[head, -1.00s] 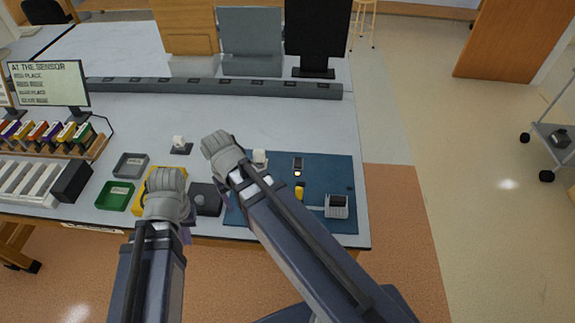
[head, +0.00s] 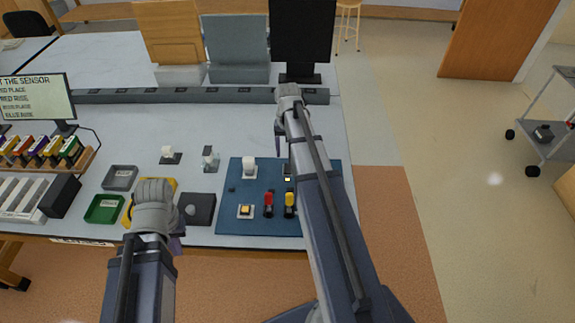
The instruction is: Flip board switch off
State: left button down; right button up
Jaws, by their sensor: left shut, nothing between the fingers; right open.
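The blue board (head: 228,219) lies at the table's front right. A small dark part (head: 288,168) with a pale bright spot sits near its back, partly behind my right arm; it may be the switch, but its position cannot be read. A white part (head: 249,168), an orange button on a pale base (head: 245,211), a red terminal (head: 268,203) and a yellow terminal (head: 289,204) also sit on the board. My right gripper (head: 279,144) is open, over the board's back edge, with fingers partly hidden. My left gripper (head: 176,244) is shut and empty at the table's front edge.
A dark square block (head: 199,209) lies left of the board. A green tray (head: 104,209) and a grey tray (head: 120,178) stand further left. A long grey strip (head: 150,96) and a black monitor (head: 303,32) stand behind. The grey table between is mostly clear.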

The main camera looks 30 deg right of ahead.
aim_at(288, 170)
jog(key=shift+f, duration=0.1)
notch_tip(288, 170, down, 8)
jog(key=b, duration=0.8)
jog(key=shift+r, duration=0.2)
grip_shut()
